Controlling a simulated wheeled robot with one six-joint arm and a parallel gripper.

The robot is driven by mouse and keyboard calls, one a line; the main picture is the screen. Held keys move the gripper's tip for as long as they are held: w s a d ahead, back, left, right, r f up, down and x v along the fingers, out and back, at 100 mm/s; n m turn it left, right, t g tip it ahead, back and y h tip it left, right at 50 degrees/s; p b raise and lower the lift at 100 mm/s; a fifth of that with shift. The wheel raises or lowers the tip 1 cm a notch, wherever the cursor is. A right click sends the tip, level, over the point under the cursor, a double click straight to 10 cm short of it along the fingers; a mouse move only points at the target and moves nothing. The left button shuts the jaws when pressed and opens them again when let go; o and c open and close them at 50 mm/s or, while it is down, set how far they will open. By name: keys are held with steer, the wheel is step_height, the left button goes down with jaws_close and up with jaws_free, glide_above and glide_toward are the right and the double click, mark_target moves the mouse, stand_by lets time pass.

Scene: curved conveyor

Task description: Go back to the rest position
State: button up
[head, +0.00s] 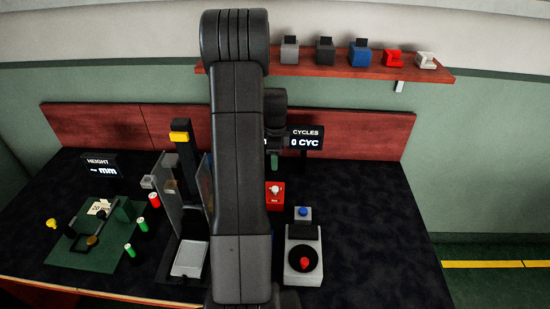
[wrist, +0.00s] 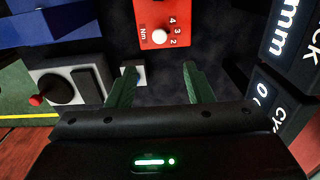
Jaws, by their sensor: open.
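My gripper (wrist: 160,70) shows in the wrist view with two green fingers spread apart and nothing between them. Dark table surface shows between and beyond the fingertips. In the head view my arm stands upright across the middle.
A grey box with a black dial and red knob (head: 290,270) and a small blue-button box (head: 304,214) stand right of my arm. A press-like fixture (head: 184,145) and green board (head: 85,258) are left. A shelf (head: 330,70) holds several blocks. The table's right side is clear.

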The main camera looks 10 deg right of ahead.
mark_target(275, 188)
step_height(275, 188, down, 14)
steer(key=b, duration=0.7)
steer(key=shift+r, duration=0.1)
